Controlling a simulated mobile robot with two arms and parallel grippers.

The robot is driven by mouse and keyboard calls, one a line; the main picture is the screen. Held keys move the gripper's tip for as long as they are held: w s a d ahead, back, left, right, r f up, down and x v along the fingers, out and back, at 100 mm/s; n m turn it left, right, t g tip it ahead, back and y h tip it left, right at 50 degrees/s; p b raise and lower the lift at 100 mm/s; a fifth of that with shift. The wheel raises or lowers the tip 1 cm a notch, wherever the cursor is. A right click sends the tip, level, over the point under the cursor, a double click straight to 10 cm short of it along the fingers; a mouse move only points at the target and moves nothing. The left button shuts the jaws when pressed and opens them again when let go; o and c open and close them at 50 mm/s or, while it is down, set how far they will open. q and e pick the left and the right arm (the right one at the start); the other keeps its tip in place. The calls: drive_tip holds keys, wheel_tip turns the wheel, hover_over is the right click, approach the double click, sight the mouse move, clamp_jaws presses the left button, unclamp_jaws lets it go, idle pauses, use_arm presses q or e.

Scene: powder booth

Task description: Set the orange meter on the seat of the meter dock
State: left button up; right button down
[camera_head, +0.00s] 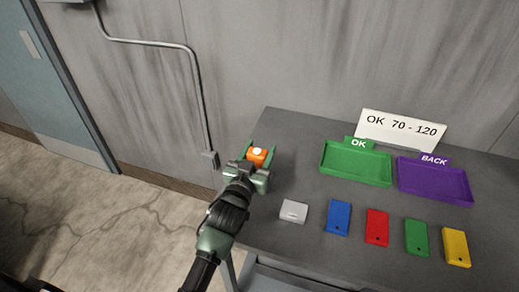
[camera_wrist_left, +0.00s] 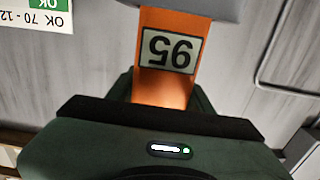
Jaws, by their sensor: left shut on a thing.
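The orange meter (camera_head: 257,156) is between the fingers of my left gripper (camera_head: 258,158), which is shut on it. In the left wrist view the meter (camera_wrist_left: 163,85) shows a pale display reading 95, upside down in that picture, with a grey part at its upper end. In the head view my left gripper is over the table's left end, and I cannot tell the meter's height above the top. A small light grey block (camera_head: 293,211) lies to the right of my left arm; I cannot tell whether it is the meter dock. My right gripper is not in view.
A green OK tray (camera_head: 357,181) and a purple BACK tray (camera_head: 436,200) stand on the dark table (camera_head: 295,150), before a sign (camera_head: 400,130) reading OK 70 - 120. Blue (camera_head: 338,218), red (camera_head: 377,228), green (camera_head: 416,238) and yellow (camera_head: 456,248) plates lie in front.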

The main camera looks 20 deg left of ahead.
use_arm(q)
drive_tip(key=shift+f, duration=0.15)
idle(0.6)
drive_tip(key=o, duration=1.6)
